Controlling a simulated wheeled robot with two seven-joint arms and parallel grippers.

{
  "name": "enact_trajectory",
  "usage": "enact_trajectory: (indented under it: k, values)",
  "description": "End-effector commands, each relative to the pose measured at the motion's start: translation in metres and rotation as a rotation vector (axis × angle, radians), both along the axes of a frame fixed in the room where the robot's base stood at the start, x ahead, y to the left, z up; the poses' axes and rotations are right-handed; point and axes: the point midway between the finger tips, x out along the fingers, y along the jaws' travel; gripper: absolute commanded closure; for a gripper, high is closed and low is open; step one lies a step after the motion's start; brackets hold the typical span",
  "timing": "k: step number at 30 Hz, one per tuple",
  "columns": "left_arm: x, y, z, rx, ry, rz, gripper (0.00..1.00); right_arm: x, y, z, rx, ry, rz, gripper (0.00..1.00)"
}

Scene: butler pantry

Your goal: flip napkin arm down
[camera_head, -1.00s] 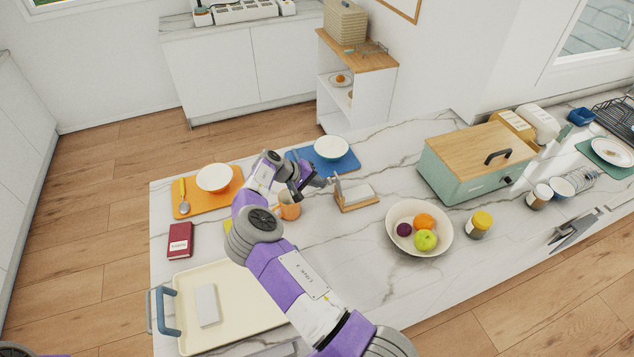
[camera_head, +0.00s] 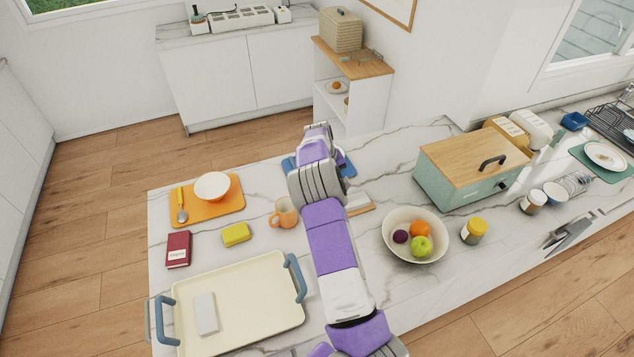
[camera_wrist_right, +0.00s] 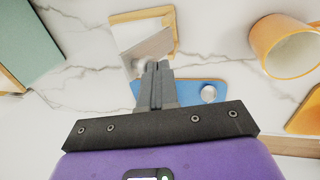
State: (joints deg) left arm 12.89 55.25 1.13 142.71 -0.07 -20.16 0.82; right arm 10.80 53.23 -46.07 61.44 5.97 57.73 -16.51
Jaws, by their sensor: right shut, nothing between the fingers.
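The napkin holder has a wooden base (camera_head: 362,208) and shows at the middle of the head view, mostly hidden behind my right arm. In the right wrist view the holder (camera_wrist_right: 122,18) lies just beyond my fingertips, with pale napkins (camera_wrist_right: 138,30) on it. A shiny grey piece, apparently the napkin arm (camera_wrist_right: 152,48), shows at its near side; I cannot tell whether it is up or down. My right gripper (camera_wrist_right: 157,68) is shut and empty, its tips overlapping the holder's near edge in view; contact is unclear. My left gripper is not in view.
An orange mug (camera_head: 285,213) stands left of my right arm. A fruit bowl (camera_head: 392,236) and a green bread box (camera_head: 452,187) are to the right. A blue mat (camera_wrist_right: 190,92) lies by the fingers. A cream tray (camera_head: 245,300) is at front left.

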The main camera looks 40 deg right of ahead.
Motion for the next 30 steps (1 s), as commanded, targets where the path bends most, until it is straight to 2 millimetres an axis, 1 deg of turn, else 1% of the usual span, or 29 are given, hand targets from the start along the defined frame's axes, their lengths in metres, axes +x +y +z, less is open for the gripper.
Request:
enact_trajectory:
  k: [1, 3, 5, 13, 21, 30]
  values:
    - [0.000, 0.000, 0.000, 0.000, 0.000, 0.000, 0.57, -0.006, -0.011, 0.001, 0.042, -0.021, -0.013, 1.00]
    - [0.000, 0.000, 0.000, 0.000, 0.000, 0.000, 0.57, -0.011, -0.020, 0.001, 0.102, -0.045, -0.014, 1.00]
    - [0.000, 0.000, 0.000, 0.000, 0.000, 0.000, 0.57, -0.012, -0.023, 0.000, 0.097, -0.039, -0.009, 1.00]
    - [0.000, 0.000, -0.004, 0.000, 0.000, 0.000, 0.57, -0.024, -0.051, -0.006, 0.095, -0.036, -0.007, 1.00]
    - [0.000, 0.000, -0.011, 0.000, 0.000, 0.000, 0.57, -0.035, -0.077, -0.020, 0.094, -0.034, -0.009, 1.00]
    - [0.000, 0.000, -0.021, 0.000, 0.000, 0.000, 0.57, -0.044, -0.099, -0.040, 0.094, -0.034, -0.008, 1.00]
